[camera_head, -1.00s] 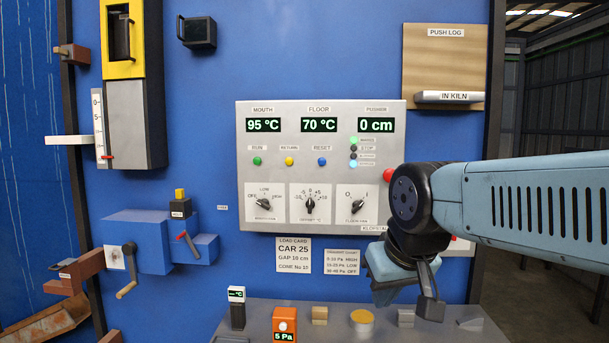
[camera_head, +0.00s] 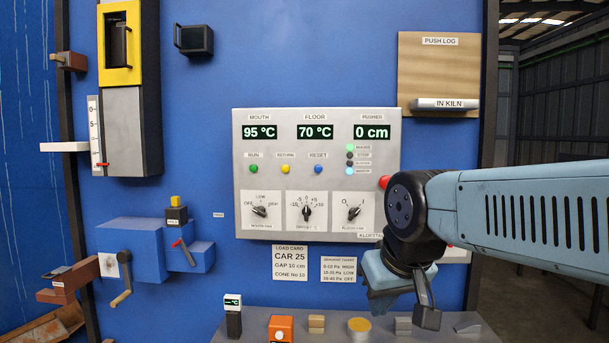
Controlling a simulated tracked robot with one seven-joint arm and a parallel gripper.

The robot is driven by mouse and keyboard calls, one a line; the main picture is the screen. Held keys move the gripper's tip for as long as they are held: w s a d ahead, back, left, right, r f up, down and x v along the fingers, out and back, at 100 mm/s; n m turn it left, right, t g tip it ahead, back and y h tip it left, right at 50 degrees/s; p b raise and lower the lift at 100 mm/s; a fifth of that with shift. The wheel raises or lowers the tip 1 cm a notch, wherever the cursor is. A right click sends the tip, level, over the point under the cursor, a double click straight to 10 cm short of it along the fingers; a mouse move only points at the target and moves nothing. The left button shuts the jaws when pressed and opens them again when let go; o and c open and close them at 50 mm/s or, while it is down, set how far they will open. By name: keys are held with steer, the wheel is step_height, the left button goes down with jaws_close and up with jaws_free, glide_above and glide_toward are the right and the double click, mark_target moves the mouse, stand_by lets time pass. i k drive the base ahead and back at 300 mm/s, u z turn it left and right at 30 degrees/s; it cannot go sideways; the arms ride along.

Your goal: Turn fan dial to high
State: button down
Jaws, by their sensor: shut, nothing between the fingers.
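The fan dial (camera_head: 260,211) is a dark knob on a white plate at the lower left of the grey control panel, with OFF, LOW and a right-hand mark, probably HIGH, around it. Its pointer looks tilted toward the upper left, but it is too small to be sure. Two other knobs sit to its right: an offset dial (camera_head: 306,211) and a floor fan switch (camera_head: 354,212) marked O and I. My gripper (camera_head: 427,317) hangs shut and empty, right of and below the dials, apart from the panel. Nothing covers the fan dial.
My arm covers the panel's lower right side, partly hiding a red button (camera_head: 384,182). Below is a grey shelf (camera_head: 460,336) with small blocks and an orange meter (camera_head: 281,329). A blue box with a crank (camera_head: 122,290) juts out at left. The space before the dials is clear.

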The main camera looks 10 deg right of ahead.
mark_target(260, 211)
steer(key=u, duration=1.6)
steer(key=i, duration=0.1)
steer(key=z, duration=3.1)
steer(key=k, duration=1.4)
steer(key=u, duration=0.4)
steer(key=i, duration=1)
steer(key=u, duration=0.05)
